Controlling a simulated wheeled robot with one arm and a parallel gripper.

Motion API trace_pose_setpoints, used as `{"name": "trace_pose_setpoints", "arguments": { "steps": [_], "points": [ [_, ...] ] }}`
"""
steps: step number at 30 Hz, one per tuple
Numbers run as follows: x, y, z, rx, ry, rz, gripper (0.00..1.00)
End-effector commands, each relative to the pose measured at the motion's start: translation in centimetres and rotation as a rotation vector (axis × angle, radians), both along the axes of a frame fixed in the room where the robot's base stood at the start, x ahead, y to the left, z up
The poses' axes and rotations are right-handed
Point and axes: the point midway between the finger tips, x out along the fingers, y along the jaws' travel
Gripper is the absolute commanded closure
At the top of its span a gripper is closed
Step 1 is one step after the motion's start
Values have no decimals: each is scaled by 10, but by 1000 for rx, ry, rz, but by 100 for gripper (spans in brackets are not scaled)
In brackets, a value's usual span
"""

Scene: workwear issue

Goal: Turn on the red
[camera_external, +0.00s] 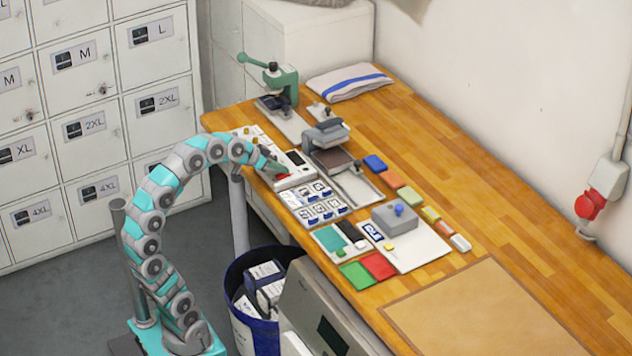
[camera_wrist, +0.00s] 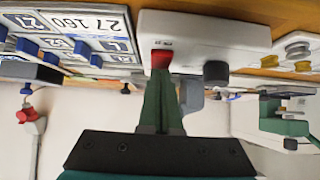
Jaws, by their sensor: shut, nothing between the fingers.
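A red switch (camera_wrist: 161,58) sits on a white control box (camera_wrist: 215,38) in the wrist view. In the external view the red switch (camera_external: 282,176) is at the near right end of the white box (camera_external: 299,178), by its dark display. My gripper (camera_wrist: 161,76) is shut and empty, its green fingers pointing at the red switch. The fingertips overlap the switch's edge in the wrist view; I cannot tell if they touch it. In the external view my gripper (camera_external: 279,168) is right over the switch and partly hides it.
A dark knob (camera_wrist: 216,72) is beside the switch. A grey press (camera_external: 327,133) and a green press (camera_external: 284,83) stand behind. A panel of label tiles (camera_external: 313,202) lies close on the near right. The tan mat (camera_external: 480,315) is clear.

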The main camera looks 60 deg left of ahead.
Motion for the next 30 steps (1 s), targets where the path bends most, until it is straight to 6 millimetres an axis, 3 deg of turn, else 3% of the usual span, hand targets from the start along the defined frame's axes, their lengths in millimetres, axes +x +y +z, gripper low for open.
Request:
{"name": "trace_pose_setpoints", "arguments": {
  "steps": [30],
  "points": [
    [16,0,1,-1,19,-1,100]
  ]
}}
